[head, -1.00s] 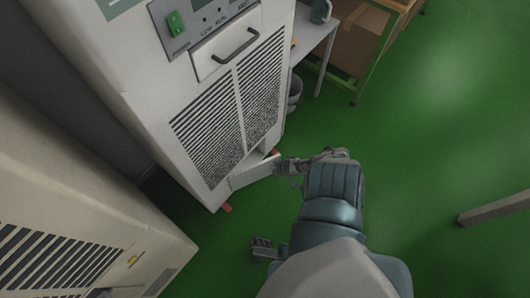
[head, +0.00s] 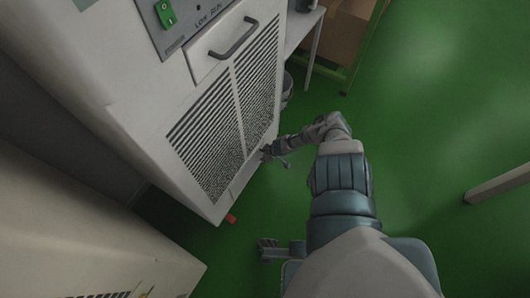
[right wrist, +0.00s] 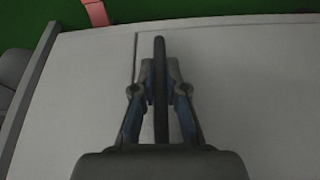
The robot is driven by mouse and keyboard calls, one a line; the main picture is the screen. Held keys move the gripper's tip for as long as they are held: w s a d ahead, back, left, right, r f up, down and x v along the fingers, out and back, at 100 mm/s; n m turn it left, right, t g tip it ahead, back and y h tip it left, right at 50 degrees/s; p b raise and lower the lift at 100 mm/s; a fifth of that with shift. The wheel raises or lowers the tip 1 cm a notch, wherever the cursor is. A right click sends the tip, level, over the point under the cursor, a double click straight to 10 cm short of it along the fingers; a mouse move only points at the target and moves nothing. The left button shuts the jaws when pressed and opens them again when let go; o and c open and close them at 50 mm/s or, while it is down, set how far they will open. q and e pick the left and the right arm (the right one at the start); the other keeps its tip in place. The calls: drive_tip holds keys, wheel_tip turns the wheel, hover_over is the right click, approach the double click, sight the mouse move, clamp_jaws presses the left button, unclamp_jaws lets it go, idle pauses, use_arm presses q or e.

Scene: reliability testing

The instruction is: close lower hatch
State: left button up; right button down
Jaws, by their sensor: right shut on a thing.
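The lower hatch (head: 239,191) is a pale panel at the foot of the grey cabinet, below its slatted grille. In the head view it looks about flush with the cabinet front; any thin gap is too small to tell. My right gripper (head: 266,153) is at the hatch's right end. In the right wrist view my right gripper (right wrist: 160,75) is shut on a thin dark handle (right wrist: 160,105) that stands out from the pale panel (right wrist: 240,80). The gripper hides part of the hatch's right end. My left gripper cannot be made out.
The cabinet (head: 145,120) has an upper handle (head: 234,38) and a green switch (head: 165,13). A second beige cabinet (head: 90,220) stands at lower left. A red foot (head: 230,218) sits under the cabinet corner.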

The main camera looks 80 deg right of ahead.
drive_tip(key=shift+s+d, duration=0.2)
drive_tip(key=shift+s, duration=0.05)
drive_tip(key=c, duration=1.2)
unclamp_jaws()
drive_tip(key=shift+w, duration=0.1)
drive_tip(key=shift+f, duration=0.1)
drive_tip(key=shift+a, duration=0.1)
drive_tip(key=shift+s+a+r, duration=0.2)
drive_tip(key=shift+s+r, duration=0.05)
drive_tip(key=shift+r, duration=0.3)
drive_tip(key=v, duration=1)
drive_tip(key=shift+r, duration=0.3)
